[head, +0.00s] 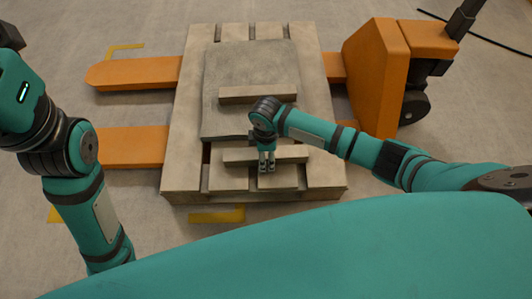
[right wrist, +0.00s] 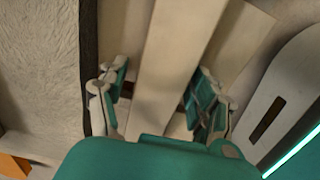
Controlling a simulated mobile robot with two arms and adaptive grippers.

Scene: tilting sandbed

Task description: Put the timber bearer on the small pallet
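A pale timber bearer (head: 293,154) lies crosswise over the near boards of the wooden pallet (head: 180,150). A second, similar bearer (head: 258,94) lies on a grey slab (head: 225,70) on top of the pallet. My right gripper (head: 266,166) points down at the near bearer. In the right wrist view, the bearer (right wrist: 178,60) runs between the spread fingers of my right gripper (right wrist: 158,100). A gap shows beside the left finger; contact at the right finger is unclear. My left arm shows at the left, but its gripper is out of view.
The pallet sits over the orange forks (head: 130,143) of a pallet truck, whose orange body (head: 372,75) stands at the right. Yellow floor marks (head: 218,215) lie near the pallet. A dark cable (head: 480,36) crosses the floor at the upper right.

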